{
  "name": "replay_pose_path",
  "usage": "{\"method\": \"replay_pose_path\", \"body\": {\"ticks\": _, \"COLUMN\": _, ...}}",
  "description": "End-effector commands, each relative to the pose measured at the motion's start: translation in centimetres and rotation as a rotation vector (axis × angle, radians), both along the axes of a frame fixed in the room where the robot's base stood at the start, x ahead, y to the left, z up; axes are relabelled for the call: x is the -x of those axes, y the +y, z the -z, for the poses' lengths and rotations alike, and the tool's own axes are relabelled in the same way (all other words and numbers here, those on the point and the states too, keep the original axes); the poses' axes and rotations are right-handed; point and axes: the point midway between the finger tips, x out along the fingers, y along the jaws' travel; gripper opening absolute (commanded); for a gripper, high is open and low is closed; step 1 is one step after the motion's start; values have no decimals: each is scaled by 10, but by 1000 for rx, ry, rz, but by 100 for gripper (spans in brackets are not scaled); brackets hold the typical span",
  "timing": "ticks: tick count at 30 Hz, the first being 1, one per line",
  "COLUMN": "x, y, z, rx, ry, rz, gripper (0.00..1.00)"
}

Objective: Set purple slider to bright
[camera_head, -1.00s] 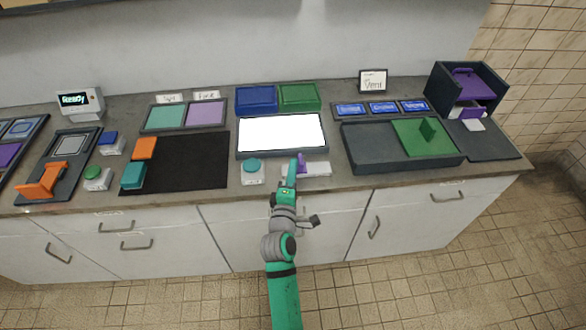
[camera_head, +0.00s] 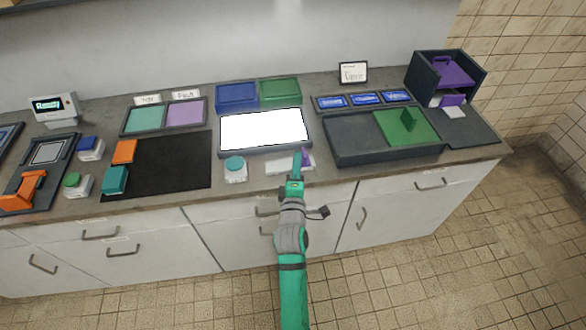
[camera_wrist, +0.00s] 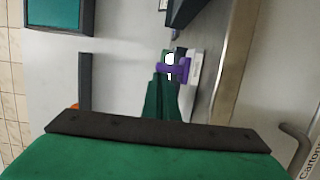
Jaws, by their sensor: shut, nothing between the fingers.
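The purple slider knob (camera_head: 307,158) sits near the right end of its white base (camera_head: 278,168), at the counter's front edge. In the wrist view the purple knob (camera_wrist: 178,69) is just beyond my fingertips, with part of the white base (camera_wrist: 195,68) beside it. My gripper (camera_head: 297,157) is shut and empty, at the left side of the knob. In the wrist view my gripper (camera_wrist: 163,82) appears to touch the knob, though contact is hard to confirm. The gripper hides part of the base. A white panel (camera_head: 264,130) glows behind the slider.
A white box with a teal button (camera_head: 235,163) stands left of the slider. A dark tray (camera_head: 350,148) with a green block stands to the right. Blue (camera_head: 237,96) and green (camera_head: 280,92) trays lie behind the panel. The counter front edge is close below the gripper.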

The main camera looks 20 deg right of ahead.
Motion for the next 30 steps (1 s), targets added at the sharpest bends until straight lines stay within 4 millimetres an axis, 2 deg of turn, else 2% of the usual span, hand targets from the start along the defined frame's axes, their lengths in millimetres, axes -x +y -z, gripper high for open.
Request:
{"method": "replay_pose_path", "body": {"ticks": 3, "x": 1, "y": 2, "z": -1, "rx": 3, "ry": 0, "rz": 9, "gripper": 0}}
{"method": "replay_pose_path", "body": {"ticks": 10, "x": -1, "y": 33, "z": 0, "rx": 2, "ry": 1, "rz": 11, "gripper": 0}}
{"method": "replay_pose_path", "body": {"ticks": 12, "x": 16, "y": 37, "z": 1, "rx": 2, "ry": 2, "rz": 12, "gripper": 0}}
{"method": "replay_pose_path", "body": {"ticks": 21, "x": 66, "y": 56, "z": 1, "rx": 1, "ry": 1, "rz": 12, "gripper": 0}}
{"method": "replay_pose_path", "body": {"ticks": 30, "x": 90, "y": 67, "z": 1, "rx": 0, "ry": 1, "rz": 12, "gripper": 0}}
